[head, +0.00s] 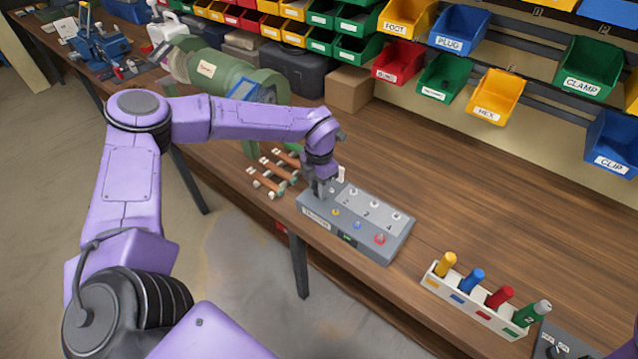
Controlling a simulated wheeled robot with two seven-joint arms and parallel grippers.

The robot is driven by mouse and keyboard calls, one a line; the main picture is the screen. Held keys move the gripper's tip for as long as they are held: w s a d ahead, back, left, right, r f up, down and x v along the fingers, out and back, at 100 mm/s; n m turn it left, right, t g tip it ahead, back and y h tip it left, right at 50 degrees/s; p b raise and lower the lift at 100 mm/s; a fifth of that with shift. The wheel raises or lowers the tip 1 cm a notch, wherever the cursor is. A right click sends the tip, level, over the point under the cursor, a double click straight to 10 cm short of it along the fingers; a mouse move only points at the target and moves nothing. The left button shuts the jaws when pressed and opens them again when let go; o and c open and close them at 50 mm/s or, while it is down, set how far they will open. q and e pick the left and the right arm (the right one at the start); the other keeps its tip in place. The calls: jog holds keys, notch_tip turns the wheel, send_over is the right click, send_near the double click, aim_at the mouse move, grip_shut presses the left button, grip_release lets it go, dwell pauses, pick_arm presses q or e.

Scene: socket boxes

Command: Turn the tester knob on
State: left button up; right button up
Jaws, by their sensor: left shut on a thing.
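The grey tester box (398,242) sits near the front edge of the wooden workbench. Its light top plate has numbered spots, and yellow, blue and red parts run along its front, with a small green display on the front face. My left gripper (320,190) points down at the tester's left end and is shut on the tester knob there. The fingers hide the knob, so its angle cannot be read.
A white rack (470,302) with yellow, blue, red and green handles stands right of the tester. Copper-coloured parts (268,182) lie left of it. A green machine (215,75) and cardboard box (350,90) stand behind. Bench right of the tester's back is clear.

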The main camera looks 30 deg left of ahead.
pick_arm(q)
jog(key=shift+m, duration=0.3)
jog(key=o, duration=1.1)
jog(key=shift+c, duration=0.2)
jog(key=shift+r, duration=0.1)
notch_tip(320, 180, up, 10)
jog(key=b, duration=0.2)
jog(key=shift+r, duration=0.2)
jog(key=shift+d, duration=0.1)
